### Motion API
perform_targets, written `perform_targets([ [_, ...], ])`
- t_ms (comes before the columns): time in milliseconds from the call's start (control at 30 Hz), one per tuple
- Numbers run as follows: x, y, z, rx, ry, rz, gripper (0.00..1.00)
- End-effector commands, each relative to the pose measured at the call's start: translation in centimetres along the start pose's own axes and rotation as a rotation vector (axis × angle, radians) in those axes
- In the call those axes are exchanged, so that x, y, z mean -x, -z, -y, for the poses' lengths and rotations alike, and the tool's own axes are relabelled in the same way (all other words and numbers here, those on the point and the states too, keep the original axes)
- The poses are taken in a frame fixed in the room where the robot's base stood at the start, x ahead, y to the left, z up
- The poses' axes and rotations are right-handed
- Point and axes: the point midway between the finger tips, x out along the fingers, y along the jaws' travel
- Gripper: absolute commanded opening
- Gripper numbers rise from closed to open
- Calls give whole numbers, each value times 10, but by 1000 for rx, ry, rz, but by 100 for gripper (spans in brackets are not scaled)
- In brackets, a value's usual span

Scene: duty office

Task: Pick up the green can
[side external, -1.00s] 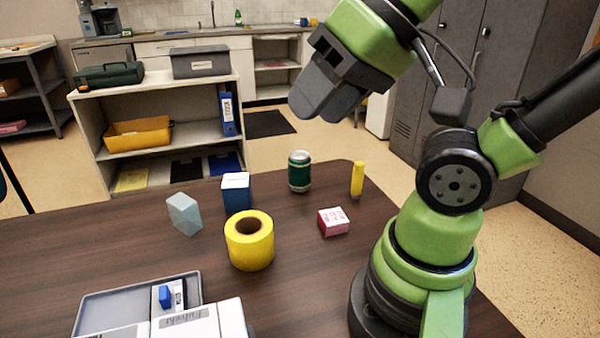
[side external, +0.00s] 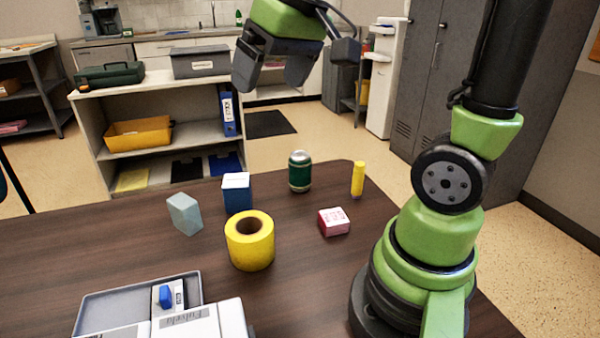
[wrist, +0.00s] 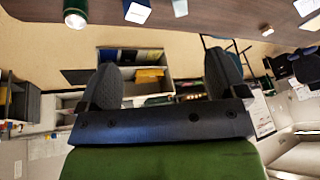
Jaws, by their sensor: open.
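The green can (side external: 300,172) stands upright near the far edge of the dark wooden table, with a silver top. In the wrist view the can (wrist: 75,12) shows at the top left, partly cut off by the frame edge. My gripper (side external: 270,84) is raised well above and to the left of the can in the side view, apart from it. Its two fingers also show in the wrist view (wrist: 165,82), spread wide with nothing between them.
Close to the can stand a blue box (side external: 237,192) and a yellow marker-like stick (side external: 357,180). A yellow tape roll (side external: 250,247), a red and white box (side external: 333,222) and a pale blue block (side external: 184,214) are nearer. A grey tray (side external: 100,305) lies at the front left.

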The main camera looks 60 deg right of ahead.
Motion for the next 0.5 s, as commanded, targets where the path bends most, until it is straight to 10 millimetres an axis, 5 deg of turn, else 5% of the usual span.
perform_targets([
  [233, -70, 58, -72, 53, -95, 166, 91],
  [500, -154, 65, -165, 104, -121, 336, 91],
])
